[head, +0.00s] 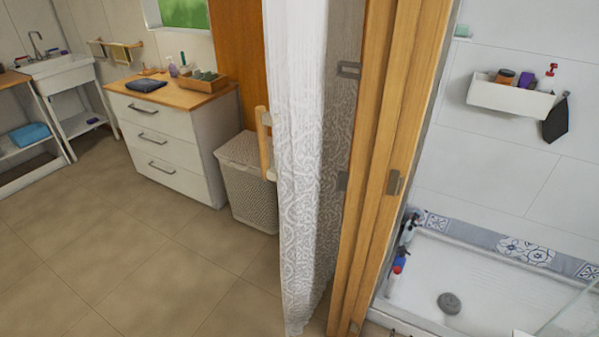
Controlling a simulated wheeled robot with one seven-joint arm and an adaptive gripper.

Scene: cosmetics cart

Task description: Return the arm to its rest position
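Neither my arm nor my gripper shows in the head view, so its pose and whether it is open or shut cannot be seen. The view looks over a bathroom with a tiled floor (150,265). No cosmetics cart can be made out for certain.
A patterned curtain (300,160) and wooden door frame (385,160) stand mid-view. Right is a shower tray (480,275) with bottles (399,262) at its edge and a wall shelf (508,98). Left are a drawer cabinet (165,140), hamper (247,180) and sink (60,66). The left floor is clear.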

